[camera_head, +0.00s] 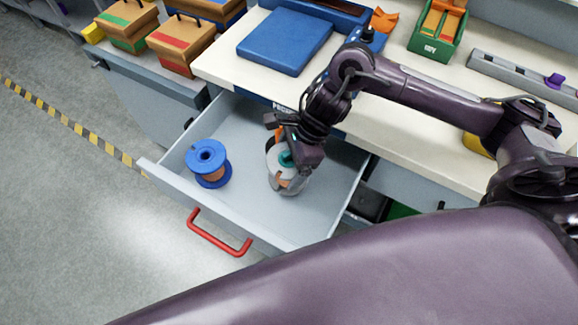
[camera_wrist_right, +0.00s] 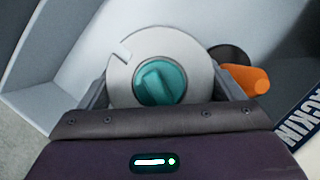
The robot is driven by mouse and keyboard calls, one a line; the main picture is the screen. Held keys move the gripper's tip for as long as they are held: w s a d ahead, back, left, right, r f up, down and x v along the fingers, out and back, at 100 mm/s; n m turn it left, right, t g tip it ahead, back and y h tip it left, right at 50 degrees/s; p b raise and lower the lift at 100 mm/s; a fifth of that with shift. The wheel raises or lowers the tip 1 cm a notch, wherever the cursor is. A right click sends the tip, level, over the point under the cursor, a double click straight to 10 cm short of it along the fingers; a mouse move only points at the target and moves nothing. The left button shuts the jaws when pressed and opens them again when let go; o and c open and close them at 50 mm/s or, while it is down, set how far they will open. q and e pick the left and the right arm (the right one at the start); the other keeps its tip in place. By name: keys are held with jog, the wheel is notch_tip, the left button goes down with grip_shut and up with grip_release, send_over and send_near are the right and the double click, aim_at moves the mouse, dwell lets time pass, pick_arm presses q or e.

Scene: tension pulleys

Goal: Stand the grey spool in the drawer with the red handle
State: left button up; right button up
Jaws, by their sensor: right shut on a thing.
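The grey spool (camera_head: 275,160) is upright, or nearly so, inside the open drawer (camera_head: 158,176) with the red handle (camera_head: 217,236). My right gripper (camera_head: 290,166) reaches down over the spool and is shut on it. In the right wrist view, the spool's grey flange (camera_wrist_right: 124,76) with a teal centre (camera_wrist_right: 158,84) lies between my two fingers (camera_wrist_right: 165,95). Whether the spool's bottom touches the drawer floor is hard to tell. My left gripper is out of view.
A blue spool (camera_head: 207,160) with copper-coloured winding stands in the same drawer, left of the grey one. An orange thing (camera_wrist_right: 245,78) lies close beside the gripper. The worktop (camera_head: 238,88) overhangs the drawer's back; boxes and a blue case (camera_head: 286,42) sit above.

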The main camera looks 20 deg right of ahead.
jog(key=shift+f, duration=1.55)
jog(key=shift+f, duration=0.1)
jog(key=shift+f, duration=0.1)
jog(key=o, duration=1.3)
